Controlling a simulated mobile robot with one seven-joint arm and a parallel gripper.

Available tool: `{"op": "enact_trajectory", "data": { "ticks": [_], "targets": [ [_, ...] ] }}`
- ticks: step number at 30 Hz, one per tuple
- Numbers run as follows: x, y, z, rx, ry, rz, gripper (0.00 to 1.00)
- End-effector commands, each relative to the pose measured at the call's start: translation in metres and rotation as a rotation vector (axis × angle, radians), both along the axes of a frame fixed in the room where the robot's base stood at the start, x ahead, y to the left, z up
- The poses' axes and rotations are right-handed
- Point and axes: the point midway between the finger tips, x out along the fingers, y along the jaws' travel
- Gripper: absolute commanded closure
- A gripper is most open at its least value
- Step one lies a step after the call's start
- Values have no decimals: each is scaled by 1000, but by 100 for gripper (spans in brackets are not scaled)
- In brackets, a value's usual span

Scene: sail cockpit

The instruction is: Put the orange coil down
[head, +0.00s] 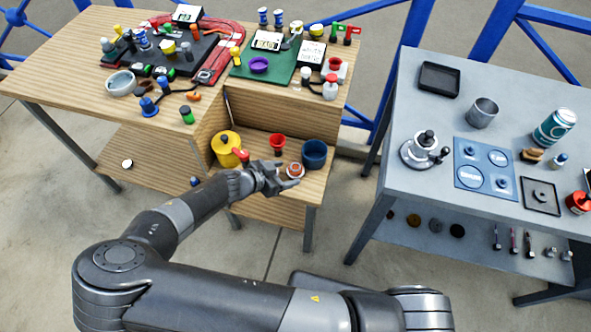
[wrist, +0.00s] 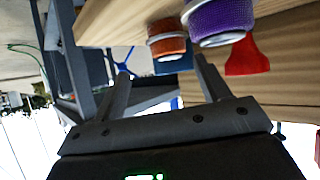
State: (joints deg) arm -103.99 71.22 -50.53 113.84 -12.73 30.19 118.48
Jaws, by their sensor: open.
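The orange coil (head: 295,171) sits on the lower wooden shelf (head: 303,192) of the left bench, near its front right. In the wrist view the orange coil (wrist: 168,42) has pale rims and shows beyond my fingertips, with a visible gap to them. My gripper (head: 286,180) is open and empty, just in front of the coil. Its two spread fingers also show in the wrist view (wrist: 161,66). A purple coil (wrist: 220,18) stands close beside the orange one; I cannot make it out on the shelf in the head view.
A red funnel-like cup (head: 277,142), a blue pot (head: 314,154) and a yellow pot (head: 226,148) stand around the coil. The bench top (head: 60,70) above is crowded. A grey table (head: 400,190) stands at right, with open floor between.

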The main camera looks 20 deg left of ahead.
Motion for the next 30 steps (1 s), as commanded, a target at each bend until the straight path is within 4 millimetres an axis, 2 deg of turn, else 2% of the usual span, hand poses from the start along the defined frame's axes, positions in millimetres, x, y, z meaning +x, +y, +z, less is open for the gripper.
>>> {"op": "enact_trajectory", "data": {
  "ticks": [8,21,29,30],
  "targets": [
    [4,9,-1,-3,-75,41,31],
    [37,-14,-23,-4,-75,39,31],
    [39,-15,-24,-2,-74,41,31],
    [39,-15,-24,-2,-74,41,35]
  ]
}}
